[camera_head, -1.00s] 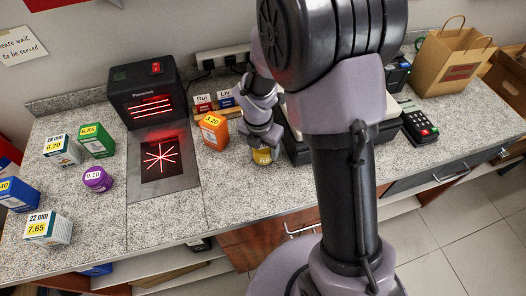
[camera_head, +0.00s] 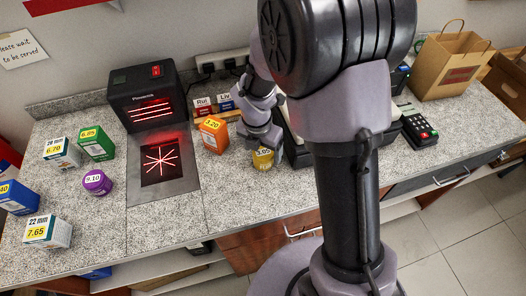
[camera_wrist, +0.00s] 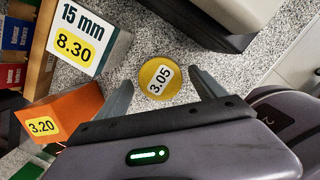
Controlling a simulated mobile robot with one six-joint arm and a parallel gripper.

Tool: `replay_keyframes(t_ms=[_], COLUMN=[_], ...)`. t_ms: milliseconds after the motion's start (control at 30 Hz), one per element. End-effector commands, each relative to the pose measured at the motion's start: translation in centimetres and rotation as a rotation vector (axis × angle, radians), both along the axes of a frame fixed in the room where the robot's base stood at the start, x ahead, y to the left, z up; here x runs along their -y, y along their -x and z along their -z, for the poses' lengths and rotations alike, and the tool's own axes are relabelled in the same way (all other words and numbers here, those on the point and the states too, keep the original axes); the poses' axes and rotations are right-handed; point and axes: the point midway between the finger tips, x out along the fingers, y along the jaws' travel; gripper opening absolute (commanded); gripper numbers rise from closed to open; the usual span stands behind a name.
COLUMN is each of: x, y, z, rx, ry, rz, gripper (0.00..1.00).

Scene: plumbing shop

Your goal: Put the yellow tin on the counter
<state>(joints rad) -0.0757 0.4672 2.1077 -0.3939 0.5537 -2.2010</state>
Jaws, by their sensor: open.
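The yellow tin (camera_head: 263,160), with a 3.05 label on its lid, stands upright on the speckled counter (camera_head: 232,200), right of the orange box. In the wrist view the tin (camera_wrist: 160,92) shows from above, between and just past the fingertips. My gripper (camera_head: 262,145) is open and empty, close behind and above the tin, with a gap between the fingers and the lid in the wrist view (camera_wrist: 165,84). The tin's far side is hidden in the head view.
An orange 3.20 box (camera_head: 214,136) stands left of my gripper. A scanner (camera_head: 148,98) with a lit glass plate (camera_head: 165,163) is further left, beside several boxes and a purple tin (camera_head: 97,182). A white 15 mm box (camera_wrist: 88,38) shows in the wrist view. Counter in front is clear.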

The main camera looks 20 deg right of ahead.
Motion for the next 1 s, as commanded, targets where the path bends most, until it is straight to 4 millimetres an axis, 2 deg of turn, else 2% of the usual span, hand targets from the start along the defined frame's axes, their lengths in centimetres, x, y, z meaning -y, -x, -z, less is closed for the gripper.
replay_keyframes(t_ms=[33, 200, 367, 467, 567, 600, 667, 700, 800, 833, 900, 1000], x=[-0.2, -0.7, -1.0, -0.9, -0.9, -1.0, -1.3, -1.6, -2.4, -2.6, -3.1, -3.5], y=[0.0, 0.6, 0.9, 1.6, 4.3, 6.0, 8.9, 10.8, 14.8, 15.8, 17.4, 18.5], z=[-2.2, -6.8, -9.1, -11.0, -16.1, -18.3, -21.2, -22.6, -25.0, -25.4, -25.9, -26.2], rx=[0.005, 0.004, 0.003, 0.035, 0.140, 0.181, 0.221, 0.228, 0.184, 0.159, 0.097, 0.035], ry=[-0.001, 0.000, 0.000, -0.027, -0.152, -0.232, -0.372, -0.467, -0.691, -0.745, -0.844, -0.915], rz=[-0.002, 0.000, -0.001, 0.128, 0.610, 0.873, 1.276, 1.531, 2.069, 2.196, 2.424, 2.592], gripper=[0.80, 0.80, 0.80, 0.80, 0.80, 0.80, 0.80, 0.80, 0.80, 0.80, 0.80, 0.80])
